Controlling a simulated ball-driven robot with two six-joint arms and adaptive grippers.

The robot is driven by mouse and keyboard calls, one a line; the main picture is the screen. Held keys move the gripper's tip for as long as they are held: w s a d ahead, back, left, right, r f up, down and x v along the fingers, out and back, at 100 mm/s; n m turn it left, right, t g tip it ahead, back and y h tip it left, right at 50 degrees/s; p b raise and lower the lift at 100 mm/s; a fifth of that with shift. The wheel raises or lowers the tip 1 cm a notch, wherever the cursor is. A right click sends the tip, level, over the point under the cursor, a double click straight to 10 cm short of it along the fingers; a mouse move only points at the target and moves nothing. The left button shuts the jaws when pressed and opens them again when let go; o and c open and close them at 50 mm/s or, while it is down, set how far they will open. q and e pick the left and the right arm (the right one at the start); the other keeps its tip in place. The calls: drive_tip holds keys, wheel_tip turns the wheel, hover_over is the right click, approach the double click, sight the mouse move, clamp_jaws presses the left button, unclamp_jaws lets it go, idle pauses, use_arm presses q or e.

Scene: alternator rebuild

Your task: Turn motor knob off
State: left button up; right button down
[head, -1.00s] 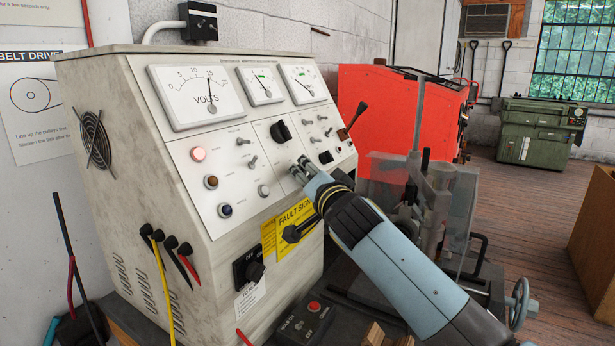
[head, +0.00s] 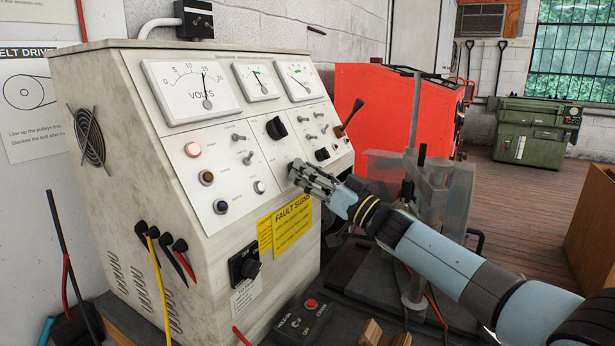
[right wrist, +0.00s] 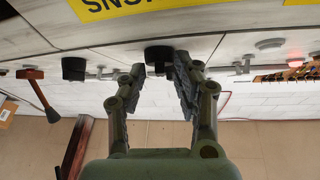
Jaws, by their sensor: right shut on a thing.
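My right gripper (head: 313,179) is at the lower middle of the sloping test bench panel (head: 262,180), just below a large black selector knob (head: 276,128). In the right wrist view its two fingers (right wrist: 158,82) stand on either side of a black knob (right wrist: 158,54), likely the motor knob, and are shut on it. In the head view the fingers hide this knob. Its label and setting cannot be read. My left gripper is not in view.
A lit red lamp (head: 193,149) and toggle switches flank the gripper. Yellow fault signs (head: 293,225) and a lower black knob (head: 247,266) are below it. A clear guard (head: 455,205) is close behind my arm.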

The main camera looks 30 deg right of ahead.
drive_tip(key=shift+w+d+n+g+y+b, duration=0.15)
drive_tip(key=shift+n+g+y+b, duration=0.6)
drive_tip(key=shift+n+y, duration=0.85)
drive_tip(key=shift+n, duration=0.4)
drive_tip(key=c, duration=1.1)
unclamp_jaws()
wheel_tip(320, 180, up, 10)
drive_tip(key=shift+f, duration=0.1)
